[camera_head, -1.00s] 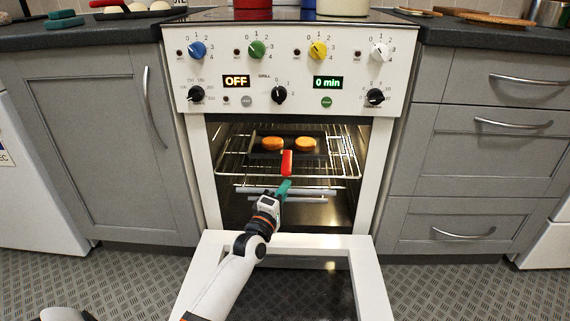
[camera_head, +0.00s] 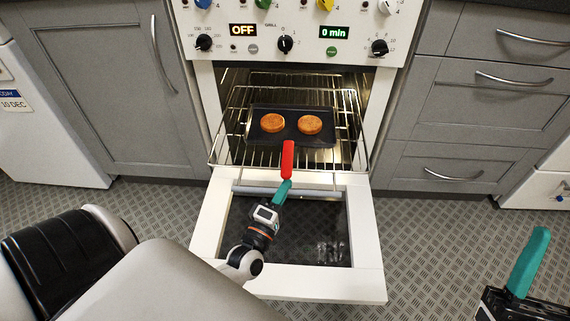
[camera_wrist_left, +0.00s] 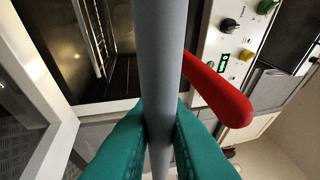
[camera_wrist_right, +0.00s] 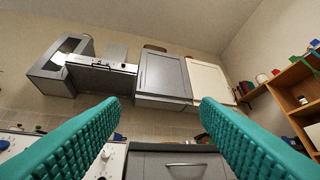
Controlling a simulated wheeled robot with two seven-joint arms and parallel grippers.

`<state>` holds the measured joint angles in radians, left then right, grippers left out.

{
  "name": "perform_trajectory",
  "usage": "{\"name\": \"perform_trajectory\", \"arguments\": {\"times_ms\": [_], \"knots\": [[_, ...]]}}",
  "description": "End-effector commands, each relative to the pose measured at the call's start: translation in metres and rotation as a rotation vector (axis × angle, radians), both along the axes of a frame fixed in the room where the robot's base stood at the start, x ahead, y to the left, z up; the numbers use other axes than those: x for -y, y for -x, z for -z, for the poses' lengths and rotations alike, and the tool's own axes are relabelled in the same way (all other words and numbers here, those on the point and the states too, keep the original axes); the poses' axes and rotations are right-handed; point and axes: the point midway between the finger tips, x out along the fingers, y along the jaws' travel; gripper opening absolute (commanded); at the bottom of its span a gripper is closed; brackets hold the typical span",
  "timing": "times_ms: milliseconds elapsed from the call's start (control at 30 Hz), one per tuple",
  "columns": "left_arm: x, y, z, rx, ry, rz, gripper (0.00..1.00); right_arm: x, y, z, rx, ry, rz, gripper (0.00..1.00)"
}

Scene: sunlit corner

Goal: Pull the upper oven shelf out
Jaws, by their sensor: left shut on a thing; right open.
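The upper oven shelf (camera_head: 234,153) is a wire rack, standing well out of the oven above the open door. On it lies a dark pan (camera_head: 292,137) with two round brown patties (camera_head: 272,122) and a red handle (camera_head: 288,160) pointing towards me. A grey bar (camera_head: 318,193) runs along the shelf's front. My left gripper (camera_head: 282,190) is shut on this bar; the left wrist view shows the bar (camera_wrist_left: 160,60) between the teal fingers, with the red handle (camera_wrist_left: 218,92) beside it. My right gripper (camera_head: 530,265) is open and empty at the lower right, away from the oven.
The oven door (camera_head: 375,240) is folded down under the shelf. Grey cabinets (camera_head: 105,90) stand to the left and grey drawers (camera_head: 470,110) to the right. The patterned floor (camera_head: 420,240) is clear to the right of the door. The oven panel reads OFF.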

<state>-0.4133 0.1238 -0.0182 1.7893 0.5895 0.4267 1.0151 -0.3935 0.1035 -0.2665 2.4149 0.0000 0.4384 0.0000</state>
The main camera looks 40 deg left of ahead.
Motion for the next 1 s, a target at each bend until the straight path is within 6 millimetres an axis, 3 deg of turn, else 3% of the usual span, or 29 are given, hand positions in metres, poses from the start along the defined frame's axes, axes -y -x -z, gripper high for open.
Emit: {"name": "perform_trajectory", "arguments": {"times_ms": [300, 767, 800, 900, 1000], "knots": [[0.014, 0.023, 0.0, -0.001, 0.0, 0.0, 0.0, -0.003, -0.025, 0.023, -0.218, 0.065, 0.012, 0.57], [0.016, 0.026, 0.001, -0.002, -0.001, 0.0, 0.0, -0.003, -0.028, 0.028, -0.25, 0.074, 0.014, 0.57], [0.016, 0.026, 0.001, -0.002, -0.001, 0.0, 0.15, -0.003, -0.028, 0.028, -0.25, 0.074, 0.014, 0.57], [0.016, 0.025, 0.001, -0.001, -0.001, 0.0, 0.31, -0.003, -0.028, 0.028, -0.25, 0.074, 0.014, 0.57], [0.016, 0.025, 0.001, -0.001, -0.001, 0.0, 0.35, -0.003, -0.028, 0.028, -0.25, 0.074, 0.014, 0.57]]}}
